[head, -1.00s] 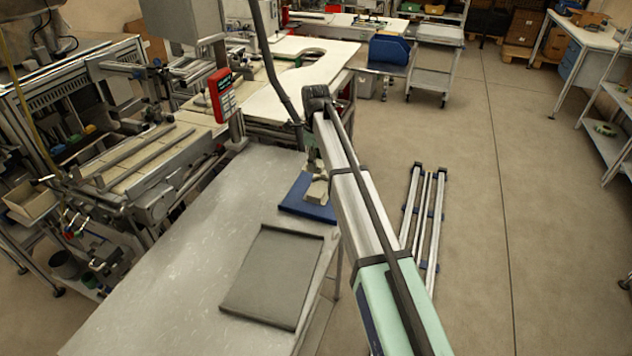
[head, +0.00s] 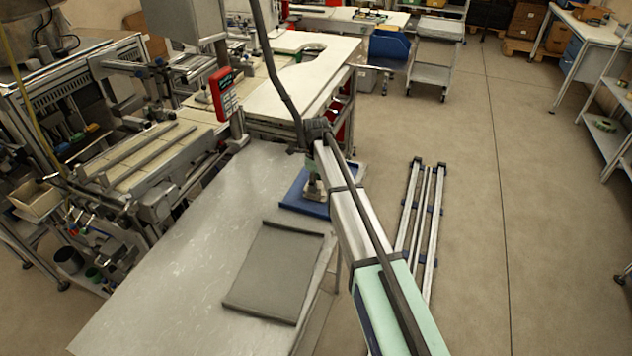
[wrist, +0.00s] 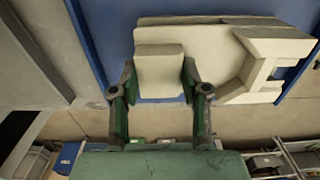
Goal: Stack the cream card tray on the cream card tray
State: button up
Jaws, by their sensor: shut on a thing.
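In the wrist view my gripper (wrist: 158,88) has its two dark green fingers closed on the sides of a small cream card tray (wrist: 160,65). Beyond it a larger cream card tray (wrist: 225,35), with a notched right end, lies on a blue board (wrist: 88,35). The held tray overlaps the larger one in this view; I cannot tell whether they touch. In the head view my gripper (head: 314,178) points down over the blue board (head: 292,190), with cream pieces (head: 316,196) just under it, too small to tell apart.
A flat grey tray (head: 272,270) lies on the light worktable (head: 180,270), in front of the blue board. The left part of the table is clear. A red handheld panel (head: 221,92) stands at the table's back, beside machinery. Metal rails (head: 424,220) lie on the floor to the right.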

jog(key=shift+f, duration=0.15)
jog(key=o, duration=1.2)
notch_tip(320, 180, up, 12)
jog(key=b, duration=0.4)
jog(key=shift+r, duration=0.2)
